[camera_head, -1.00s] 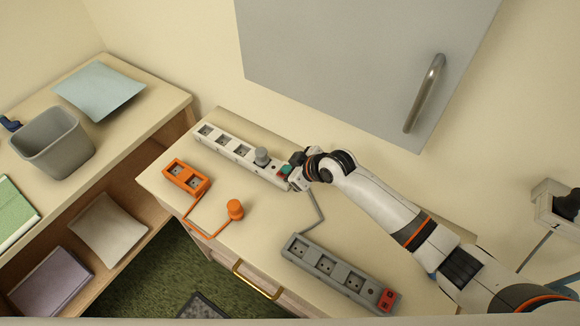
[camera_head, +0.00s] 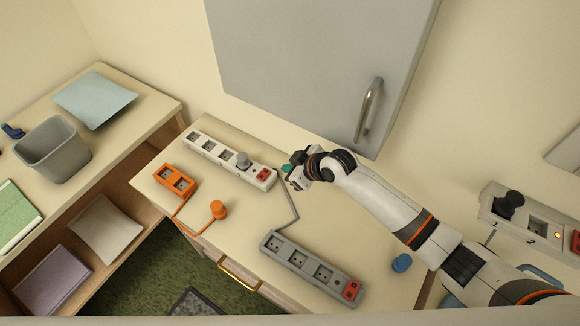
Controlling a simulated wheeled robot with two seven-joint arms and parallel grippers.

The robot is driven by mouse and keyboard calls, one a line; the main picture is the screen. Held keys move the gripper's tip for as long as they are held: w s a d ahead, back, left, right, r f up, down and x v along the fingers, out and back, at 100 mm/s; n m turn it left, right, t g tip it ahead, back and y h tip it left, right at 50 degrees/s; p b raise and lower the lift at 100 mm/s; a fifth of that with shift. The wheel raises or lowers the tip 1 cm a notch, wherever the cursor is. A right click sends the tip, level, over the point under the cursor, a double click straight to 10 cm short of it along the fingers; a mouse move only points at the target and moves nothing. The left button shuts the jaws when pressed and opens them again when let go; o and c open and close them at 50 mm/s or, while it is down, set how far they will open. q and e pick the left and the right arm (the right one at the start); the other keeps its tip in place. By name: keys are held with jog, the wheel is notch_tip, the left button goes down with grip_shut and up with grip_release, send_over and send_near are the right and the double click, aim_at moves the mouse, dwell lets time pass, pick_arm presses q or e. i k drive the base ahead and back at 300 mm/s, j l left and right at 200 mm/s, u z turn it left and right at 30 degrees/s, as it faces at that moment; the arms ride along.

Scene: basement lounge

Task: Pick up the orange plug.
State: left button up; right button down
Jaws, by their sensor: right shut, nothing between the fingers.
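The orange plug (camera_head: 218,209) stands on the cabinet top, to the left of centre. An orange cord runs from it to the orange two-socket block (camera_head: 176,181). My right gripper (camera_head: 288,171) is shut and empty, just right of the red switch end of the white power strip (camera_head: 213,151). It is well to the right of the orange plug and beyond it, not touching it. The fingertips are small and partly hidden by the wrist. My left gripper is not in view.
A grey plug (camera_head: 243,160) sits in the white strip. A grey strip with a red switch (camera_head: 297,260) lies near the front edge. A blue plug (camera_head: 402,262) is at the right. A grey cupboard (camera_head: 310,60) with a handle hangs above. Bare cabinet top surrounds the orange plug.

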aim_at(219, 210)
jog(key=k, duration=1.5)
